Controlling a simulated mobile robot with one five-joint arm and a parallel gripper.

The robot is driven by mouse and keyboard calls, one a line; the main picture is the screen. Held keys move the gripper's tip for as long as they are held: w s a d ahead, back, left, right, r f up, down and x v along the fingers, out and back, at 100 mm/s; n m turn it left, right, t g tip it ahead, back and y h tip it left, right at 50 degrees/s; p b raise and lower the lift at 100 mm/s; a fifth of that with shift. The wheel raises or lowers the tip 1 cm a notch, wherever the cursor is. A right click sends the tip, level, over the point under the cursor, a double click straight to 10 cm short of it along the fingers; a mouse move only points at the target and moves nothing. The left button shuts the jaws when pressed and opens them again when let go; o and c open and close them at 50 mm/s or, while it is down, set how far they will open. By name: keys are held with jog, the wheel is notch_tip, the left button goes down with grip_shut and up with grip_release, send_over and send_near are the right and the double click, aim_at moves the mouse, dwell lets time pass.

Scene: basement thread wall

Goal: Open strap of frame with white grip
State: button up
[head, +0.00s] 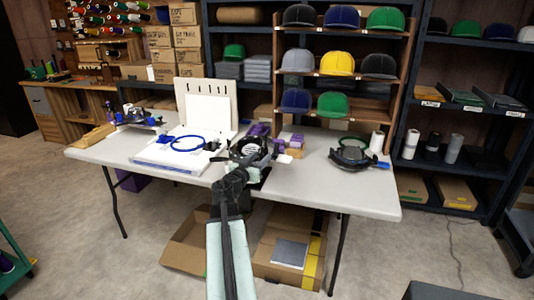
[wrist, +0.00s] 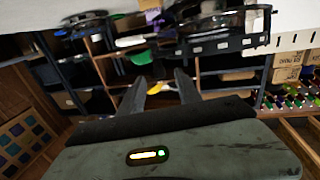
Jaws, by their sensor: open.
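A dark round cap frame (head: 249,148) stands near the middle of the table, with a small white grip (head: 284,158) sticking out on its right. In the wrist view, which is upside down, a dark ring-shaped frame (wrist: 222,22) with pale tabs shows at the top. My gripper (wrist: 160,77) is open, with nothing between its fingers. In the head view my arm reaches over the table's front edge and partly covers the middle frame. I cannot make out that frame's strap or whether it is shut. A second dark frame (head: 351,157), with a blue grip (head: 383,165), lies at right.
The white table (head: 325,187) also carries a blue hoop (head: 187,143) on a white box, a pale upright board (head: 208,104), purple items and a white roll (head: 376,140). Cap shelves stand behind; open cardboard boxes lie under the table.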

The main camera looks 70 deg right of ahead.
aim_at(265, 151)
jog(key=d, duration=0.5)
jog(key=shift+s, duration=0.3)
grip_shut()
dwell(0.9)
